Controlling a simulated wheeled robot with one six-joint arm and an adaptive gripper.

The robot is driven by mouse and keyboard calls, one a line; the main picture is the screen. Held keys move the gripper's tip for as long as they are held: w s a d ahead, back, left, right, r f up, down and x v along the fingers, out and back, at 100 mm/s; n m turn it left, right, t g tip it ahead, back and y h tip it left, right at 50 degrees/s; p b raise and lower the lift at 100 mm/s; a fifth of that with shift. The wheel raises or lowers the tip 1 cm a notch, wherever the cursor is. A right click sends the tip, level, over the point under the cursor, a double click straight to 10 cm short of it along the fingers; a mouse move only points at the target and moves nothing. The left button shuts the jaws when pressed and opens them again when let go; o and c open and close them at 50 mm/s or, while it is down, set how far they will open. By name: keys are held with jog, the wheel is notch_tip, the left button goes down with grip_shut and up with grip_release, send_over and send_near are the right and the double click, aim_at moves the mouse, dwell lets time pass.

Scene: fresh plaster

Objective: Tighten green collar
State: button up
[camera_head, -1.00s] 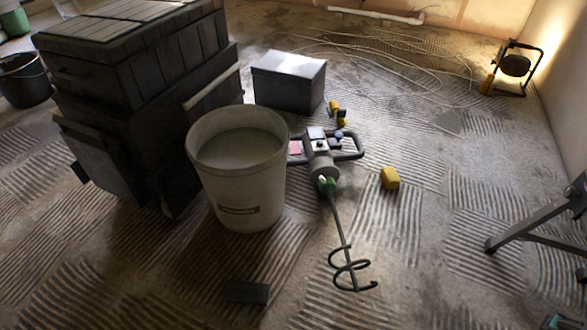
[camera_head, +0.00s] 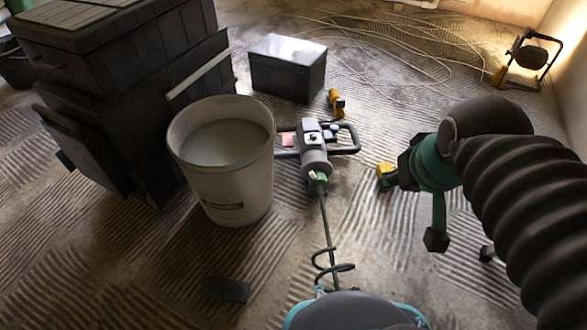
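The green collar (camera_head: 318,181) sits at the lower end of the grey mixer's body (camera_head: 314,155), where the dark shaft (camera_head: 328,230) begins. The mixer lies on the ribbed floor beside the white bucket, its shaft pointing toward me. The spiral paddle's near end is hidden behind a rounded grey and teal part at the bottom edge. My gripper (camera_head: 412,212) has entered from the right, below the end of my black ribbed arm. Its two dark fingers look spread apart with nothing between them. It is right of the collar and clear of it in the picture.
The white bucket (camera_head: 235,190) of grey mix stands left of the mixer. A yellow block (camera_head: 384,171) is partly hidden behind my gripper. A yellow tool (camera_head: 336,102), a dark box (camera_head: 288,80) and loose cable lie behind. A dark slab (camera_head: 228,290) lies front left.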

jog(key=w+a+r+n+g+p, duration=0.15)
jog(key=w+n, duration=0.35)
jog(key=w, duration=0.8)
jog(key=n+g+p, duration=0.4)
jog(key=n, duration=1)
send_over(313, 172)
notch_tip(313, 172, down, 33)
notch_tip(313, 172, down, 14)
jog(key=shift+f+b, duration=0.1)
jog(key=shift+b, duration=0.35)
grip_shut()
